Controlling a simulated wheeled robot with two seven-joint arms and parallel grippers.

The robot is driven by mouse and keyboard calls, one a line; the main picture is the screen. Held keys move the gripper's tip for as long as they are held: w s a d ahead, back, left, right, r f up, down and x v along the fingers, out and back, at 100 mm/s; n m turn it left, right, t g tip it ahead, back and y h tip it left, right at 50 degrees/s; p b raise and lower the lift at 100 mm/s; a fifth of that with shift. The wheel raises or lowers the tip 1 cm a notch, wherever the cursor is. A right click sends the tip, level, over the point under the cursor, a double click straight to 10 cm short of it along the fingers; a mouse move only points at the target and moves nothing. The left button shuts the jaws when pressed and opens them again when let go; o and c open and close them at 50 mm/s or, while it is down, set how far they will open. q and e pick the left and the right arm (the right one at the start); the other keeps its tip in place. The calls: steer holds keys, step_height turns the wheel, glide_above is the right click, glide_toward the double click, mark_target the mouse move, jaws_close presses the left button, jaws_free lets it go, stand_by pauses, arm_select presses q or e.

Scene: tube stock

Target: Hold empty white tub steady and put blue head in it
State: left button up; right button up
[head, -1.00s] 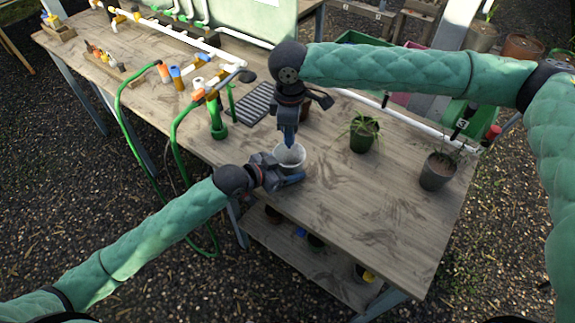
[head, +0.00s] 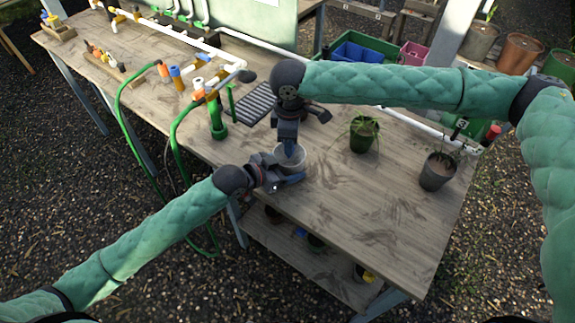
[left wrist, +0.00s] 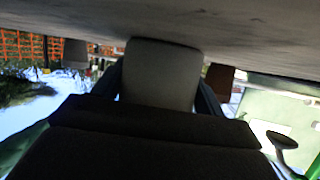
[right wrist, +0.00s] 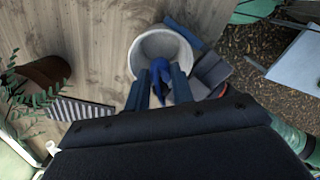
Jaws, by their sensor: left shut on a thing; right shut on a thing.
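The white tub (head: 291,160) stands upright on the wooden table near its front left edge. My left gripper (head: 284,180) is shut on the tub from the near side; in the left wrist view the tub (left wrist: 160,72) sits between its fingers. My right gripper (head: 289,145) points down from above, its fingertips at the tub's mouth. In the right wrist view it is shut on the blue head (right wrist: 160,72), which hangs over or inside the tub's opening (right wrist: 150,45). How deep the blue head sits is hard to tell; in the head view the gripper hides it.
A grey slatted tray (head: 257,104) lies behind the tub. A green potted plant (head: 363,133) and a dark pot (head: 437,171) stand to the right. White pipes with a green hose (head: 125,110) are at left. The table's front right is clear.

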steer(key=o, duration=1)
steer(key=shift+r, duration=0.1)
step_height(320, 180, up, 12)
steer(key=shift+f, duration=0.1)
arm_select(q)
steer(key=o, duration=1.1)
steer(key=shift+c, duration=0.2)
steer(key=v, duration=1.2)
